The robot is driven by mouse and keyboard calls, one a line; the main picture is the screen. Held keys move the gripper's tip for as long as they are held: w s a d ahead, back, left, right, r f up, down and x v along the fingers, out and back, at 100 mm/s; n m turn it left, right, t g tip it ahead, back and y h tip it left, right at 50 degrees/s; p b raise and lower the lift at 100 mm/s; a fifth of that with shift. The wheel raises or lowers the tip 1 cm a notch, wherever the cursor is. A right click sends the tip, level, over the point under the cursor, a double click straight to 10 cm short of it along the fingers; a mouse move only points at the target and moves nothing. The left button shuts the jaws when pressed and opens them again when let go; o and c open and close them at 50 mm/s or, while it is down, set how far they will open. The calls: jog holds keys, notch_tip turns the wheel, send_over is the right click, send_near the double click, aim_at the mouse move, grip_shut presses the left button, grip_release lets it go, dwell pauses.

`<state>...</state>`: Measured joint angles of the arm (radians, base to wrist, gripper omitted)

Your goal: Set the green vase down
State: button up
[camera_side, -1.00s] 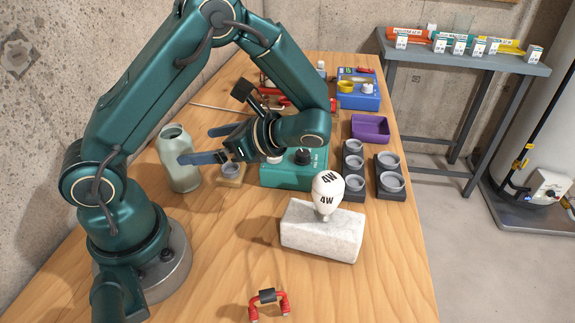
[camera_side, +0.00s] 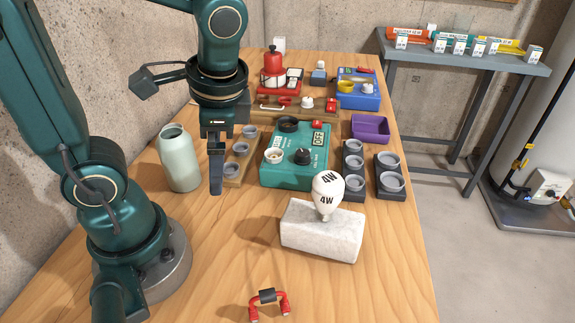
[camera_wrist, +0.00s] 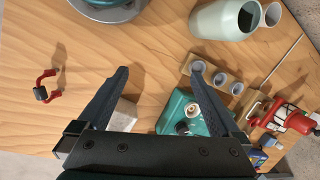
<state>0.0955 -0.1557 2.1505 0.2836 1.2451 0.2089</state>
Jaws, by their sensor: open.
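The pale green vase (camera_side: 180,160) stands upright on the wooden table at the left, next to the wall, with its dark mouth facing up. It also shows at the top of the wrist view (camera_wrist: 226,19). My gripper (camera_side: 215,188) points down over the table, to the right of the vase and apart from it. In the wrist view its two fingers (camera_wrist: 160,75) are spread wide with nothing between them but bare table below.
A holder with round cups (camera_side: 235,165) and a teal box (camera_side: 292,165) stand right of my gripper. A white stone block (camera_side: 322,235) bears a bulb (camera_side: 327,190). A red-handled magnet (camera_side: 268,298) lies in front. The front middle of the table (camera_side: 220,260) is clear.

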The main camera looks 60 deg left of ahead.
jog(key=d+r+n+t+h, duration=0.1)
jog(key=t, duration=0.1)
jog(key=d+r+n+t+h, duration=0.1)
jog(key=d+n+t, duration=0.1)
jog(key=d+n+t+h, duration=0.1)
jog(key=t, duration=0.1)
jog(key=shift+w+d+r+n, duration=0.2)
jog(key=shift+w+r+n, duration=0.1)
jog(key=shift+r, duration=0.1)
dwell(0.8)
